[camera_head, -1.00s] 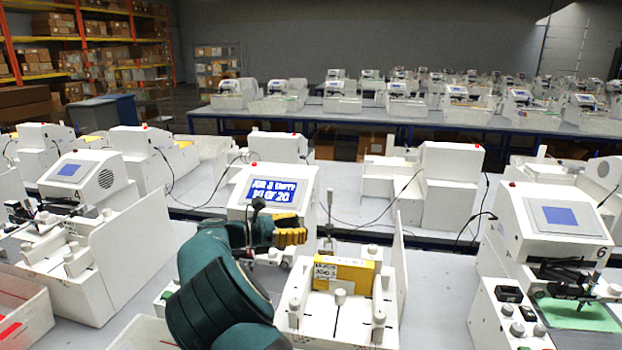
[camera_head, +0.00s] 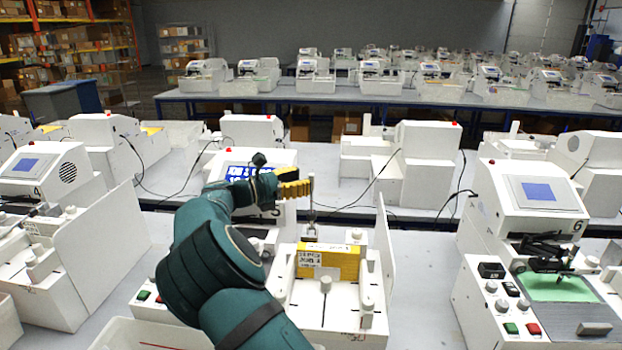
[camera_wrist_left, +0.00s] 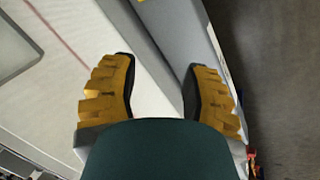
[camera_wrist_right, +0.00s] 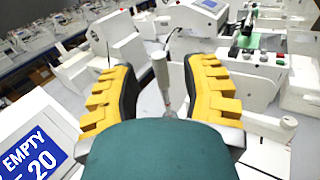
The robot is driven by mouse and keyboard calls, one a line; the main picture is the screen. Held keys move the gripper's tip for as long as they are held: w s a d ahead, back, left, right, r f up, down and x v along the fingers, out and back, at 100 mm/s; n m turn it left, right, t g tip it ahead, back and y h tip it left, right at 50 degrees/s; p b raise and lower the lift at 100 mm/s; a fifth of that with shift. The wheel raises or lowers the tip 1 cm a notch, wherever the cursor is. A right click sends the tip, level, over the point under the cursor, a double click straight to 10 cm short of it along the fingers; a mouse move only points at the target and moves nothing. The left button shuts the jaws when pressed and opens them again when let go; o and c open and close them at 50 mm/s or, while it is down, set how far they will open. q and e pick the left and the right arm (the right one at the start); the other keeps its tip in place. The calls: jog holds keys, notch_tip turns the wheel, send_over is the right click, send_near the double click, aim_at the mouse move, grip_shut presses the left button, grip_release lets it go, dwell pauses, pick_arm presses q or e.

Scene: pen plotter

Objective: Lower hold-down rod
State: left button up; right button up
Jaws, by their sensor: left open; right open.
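The hold-down rod (camera_head: 311,190) is upright, with a pale grip on a thin stem, behind the yellow box. My right gripper (camera_head: 295,182) is beside the rod's grip at its height in the head view. In the right wrist view, the rod (camera_wrist_right: 160,72) shows between the two spread yellow fingers of the right gripper (camera_wrist_right: 158,85). The gripper is open, and the fingers are not closed on the rod. My left gripper (camera_wrist_left: 158,85) is open and empty in the left wrist view, out of the head view. My right arm covers part of the plotter screen (camera_head: 250,172).
A yellow box (camera_head: 345,264) with a printed label sits in the white feeder tray (camera_head: 330,312). A tall white side panel (camera_head: 386,245) stands to its right. Plotter station 6 (camera_head: 535,195) is farther right. A white bin (camera_head: 160,335) lies at the front left.

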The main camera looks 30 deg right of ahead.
aim_at(311, 175)
jog(key=shift+s+d, duration=0.1)
jog(key=shift+d, duration=1.65)
grip_shut()
pick_arm(q)
jog(key=shift+f, duration=0.15)
pick_arm(e)
jog(key=shift+a, duration=0.1)
